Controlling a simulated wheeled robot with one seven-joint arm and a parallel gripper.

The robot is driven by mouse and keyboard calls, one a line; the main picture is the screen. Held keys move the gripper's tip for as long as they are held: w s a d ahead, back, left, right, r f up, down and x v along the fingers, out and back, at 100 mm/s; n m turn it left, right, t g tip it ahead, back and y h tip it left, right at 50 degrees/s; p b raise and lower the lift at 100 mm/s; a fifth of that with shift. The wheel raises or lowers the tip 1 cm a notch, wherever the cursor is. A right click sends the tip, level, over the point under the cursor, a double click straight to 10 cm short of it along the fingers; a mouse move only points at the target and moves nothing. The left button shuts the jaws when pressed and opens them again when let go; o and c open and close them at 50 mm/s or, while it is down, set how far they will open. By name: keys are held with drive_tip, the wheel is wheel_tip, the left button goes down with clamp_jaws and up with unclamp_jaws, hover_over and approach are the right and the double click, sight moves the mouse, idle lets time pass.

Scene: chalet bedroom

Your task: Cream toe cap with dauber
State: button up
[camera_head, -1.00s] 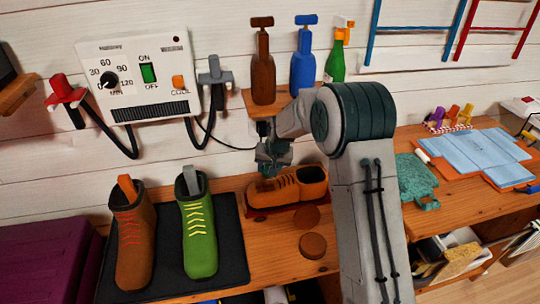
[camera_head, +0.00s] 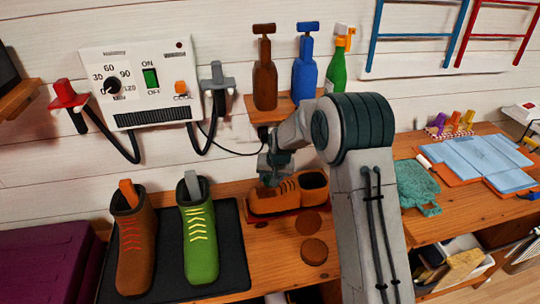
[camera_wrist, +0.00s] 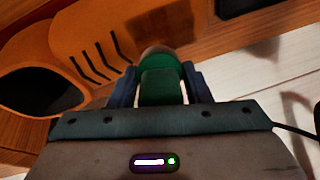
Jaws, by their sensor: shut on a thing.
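An orange-brown laced shoe (camera_head: 289,192) lies on a dark red base on the wooden bench, toe to the left. It also shows at upper left in the wrist view (camera_wrist: 90,40), with dark laces and its opening. My gripper (camera_head: 270,176) is over the toe end of the shoe. In the wrist view my gripper (camera_wrist: 160,88) is shut on the green dauber (camera_wrist: 162,84), whose rounded paler tip points at the toe cap. Whether the tip touches the leather cannot be told. Two round brown discs (camera_head: 308,223) (camera_head: 314,252) lie in front of the shoe.
A brown boot (camera_head: 134,245) and a green boot (camera_head: 200,240) stand on a black mat to the left. Several bottles stand on a small shelf (camera_head: 262,112) behind my gripper. A control box (camera_head: 140,85) with cabled holders hangs on the wall.

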drive_tip(key=r+p, duration=0.1)
drive_tip(key=r, duration=0.2)
drive_tip(key=shift+w+r, duration=0.1)
drive_tip(key=shift+w, duration=0.1)
drive_tip(key=shift+a+r+p, duration=0.1)
drive_tip(key=shift+r+p, duration=0.45)
drive_tip(key=shift+r, duration=0.05)
drive_tip(key=shift+r+p, duration=0.95)
drive_tip(key=shift+r, duration=0.9)
drive_tip(key=shift+f+b, duration=0.1)
drive_tip(key=shift+b, duration=0.35)
